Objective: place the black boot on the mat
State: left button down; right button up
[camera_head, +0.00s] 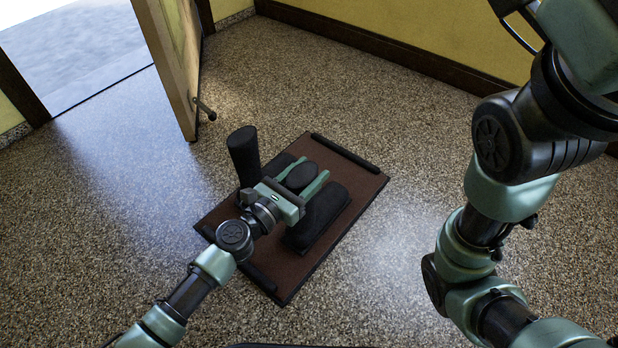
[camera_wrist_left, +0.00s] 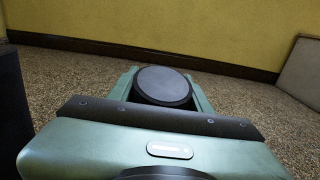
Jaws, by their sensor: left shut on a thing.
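My left gripper (camera_head: 314,166) is shut on a black boot (camera_head: 301,178), its green fingers on either side of the oval top. The boot is over the brown mat (camera_head: 318,254); whether its sole touches the mat is hidden. In the left wrist view the boot's round dark top (camera_wrist_left: 163,86) sits between the fingers. A second black boot (camera_head: 243,152) stands upright at the mat's left edge, its lower part partly hidden by my gripper. My right arm shows at the right, but its gripper is out of frame.
A long dark shape (camera_head: 320,216) lies on the mat beside the held boot; I cannot tell what it is. Black strips (camera_head: 345,153) edge the mat. A door (camera_head: 172,60) stands open at the back left. The speckled floor (camera_head: 400,140) around is clear.

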pick_arm(q)
jog(key=shift+r, duration=0.15)
jog(key=shift+f, duration=0.25)
jog(key=c, duration=0.6)
grip_release()
jog(key=shift+c, duration=0.2)
